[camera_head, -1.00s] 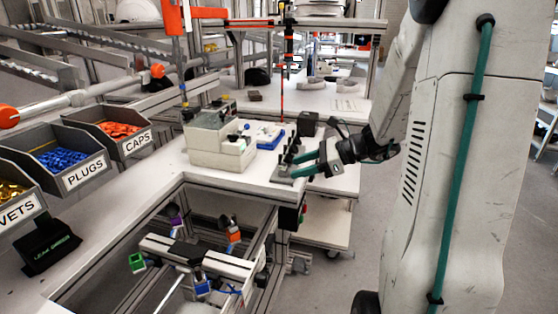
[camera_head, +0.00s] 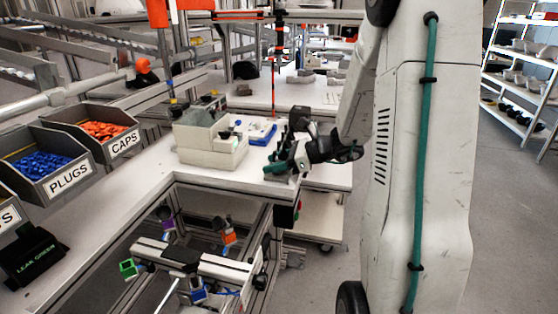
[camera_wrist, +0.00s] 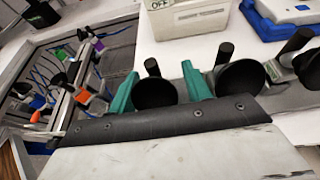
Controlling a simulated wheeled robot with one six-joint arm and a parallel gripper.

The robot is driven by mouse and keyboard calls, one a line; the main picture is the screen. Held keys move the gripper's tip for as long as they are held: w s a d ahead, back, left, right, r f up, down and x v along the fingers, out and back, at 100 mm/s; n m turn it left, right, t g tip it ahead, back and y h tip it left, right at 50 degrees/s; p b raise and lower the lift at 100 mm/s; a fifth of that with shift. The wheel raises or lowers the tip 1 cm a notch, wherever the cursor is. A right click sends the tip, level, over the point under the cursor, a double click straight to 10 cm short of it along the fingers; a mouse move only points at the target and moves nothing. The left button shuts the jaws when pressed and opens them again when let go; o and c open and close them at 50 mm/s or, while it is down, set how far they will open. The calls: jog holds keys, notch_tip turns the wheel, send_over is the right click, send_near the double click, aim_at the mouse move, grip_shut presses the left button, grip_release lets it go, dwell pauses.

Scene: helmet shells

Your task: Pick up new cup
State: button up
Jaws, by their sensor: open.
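Several black cups with upright stems stand in a row at the table's edge. In the wrist view, one black cup (camera_wrist: 155,93) lies between my gripper's (camera_wrist: 160,88) two teal fingers, which are spread apart. A second black cup (camera_wrist: 240,77) is just right of the right finger, and a third (camera_wrist: 308,68) is at the right edge. In the head view my gripper (camera_head: 279,161) is low over the front corner of the white table (camera_head: 215,178). It hides most of the cups there. I cannot tell whether the fingers touch the cup.
A pale box (camera_head: 210,142) and a blue-and-white case (camera_head: 260,132) stand behind the cups. Bins marked PLUGS (camera_head: 70,182) and CAPS (camera_head: 125,146) are on the left. Below the table edge is a metal frame (camera_head: 210,258) with coloured fittings.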

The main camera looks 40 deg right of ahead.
jog(key=shift+w+a+f, duration=0.2)
jog(key=shift+w+a, duration=0.1)
jog(key=shift+w, duration=0.05)
jog(key=shift+c, duration=0.3)
jog(key=c, duration=1)
jog(key=shift+r, duration=0.1)
jog(key=shift+r, duration=0.55)
notch_tip(320, 180, up, 2)
jog(key=shift+r, duration=0.15)
grip_shut()
jog(key=s+r, duration=0.1)
jog(key=s, duration=1.5)
jog(key=shift+d+r, duration=0.2)
jog(key=shift+d, duration=0.15)
jog(key=shift+w, duration=0.1)
